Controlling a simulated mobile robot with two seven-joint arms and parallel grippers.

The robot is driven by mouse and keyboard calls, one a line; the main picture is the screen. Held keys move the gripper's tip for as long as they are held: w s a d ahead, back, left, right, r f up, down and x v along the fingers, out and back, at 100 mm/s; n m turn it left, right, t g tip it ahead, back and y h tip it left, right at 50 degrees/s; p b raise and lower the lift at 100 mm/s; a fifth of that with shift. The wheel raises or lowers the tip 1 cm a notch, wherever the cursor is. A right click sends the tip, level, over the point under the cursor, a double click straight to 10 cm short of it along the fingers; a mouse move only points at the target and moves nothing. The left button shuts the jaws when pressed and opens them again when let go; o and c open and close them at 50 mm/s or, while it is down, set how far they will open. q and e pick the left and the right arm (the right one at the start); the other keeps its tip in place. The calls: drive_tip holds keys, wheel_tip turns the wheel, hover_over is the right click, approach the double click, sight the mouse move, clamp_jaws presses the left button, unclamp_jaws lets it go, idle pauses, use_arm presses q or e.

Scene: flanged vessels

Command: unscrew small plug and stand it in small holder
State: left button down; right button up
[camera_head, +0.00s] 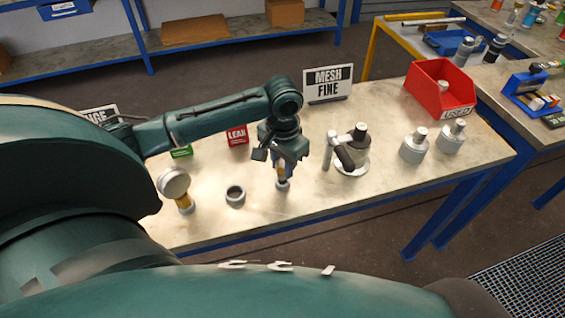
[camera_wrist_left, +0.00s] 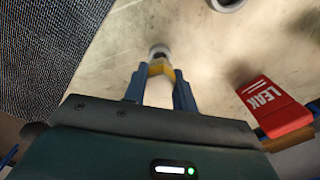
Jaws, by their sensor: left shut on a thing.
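My left gripper (camera_head: 282,167) points down over the table and is shut on the small plug, whose yellow part (camera_head: 282,175) shows between the fingers. A small grey ring-shaped piece (camera_head: 282,186), which looks like the small holder, is directly below the plug; I cannot tell whether the plug is seated in it. In the left wrist view the blue fingertips (camera_wrist_left: 160,88) close on the yellow part (camera_wrist_left: 160,69), with the grey piece (camera_wrist_left: 159,50) just beyond. A flanged vessel (camera_head: 354,160) with a dark top and a side pipe stands to the right. My right gripper is not in view.
An empty-looking grey ring (camera_head: 235,196) and a round-headed gauge (camera_head: 173,184) on a yellow stem stand left of the gripper. Grey vessels (camera_head: 415,147) and a red bin (camera_head: 439,90) stand right.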

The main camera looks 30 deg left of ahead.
sight(283, 163)
use_arm(q)
drive_tip(key=shift+f, duration=0.2)
drive_tip(key=shift+f+b, duration=0.4)
drive_tip(key=shift+f, duration=0.75)
drive_tip(key=c, duration=1.1)
unclamp_jaws()
drive_tip(key=shift+o, duration=0.2)
wheel_tip(283, 163, up, 13)
drive_tip(key=shift+r, duration=0.15)
drive_tip(key=s+d+f+m+t+h, duration=0.2)
drive_tip(key=s+d+f, duration=0.7)
drive_tip(key=d+f, duration=0.15)
drive_tip(key=s+a+f+n+t+y, duration=0.1)
drive_tip(key=s+a+f, duration=0.1)
drive_tip(key=s, duration=0.3)
drive_tip(key=s+a+f+n+t+y, duration=0.1)
drive_tip(key=s+a+f, duration=0.15)
drive_tip(key=s, duration=0.25)
drive_tip(key=w+d+f+t+h, duration=0.2)
drive_tip(key=w+d+f+t, duration=0.3)
drive_tip(key=f, duration=0.4)
drive_tip(key=shift+w+m+t+h, duration=0.15)
drive_tip(key=shift+m+t+h, duration=0.15)
drive_tip(key=shift+t, duration=0.1)
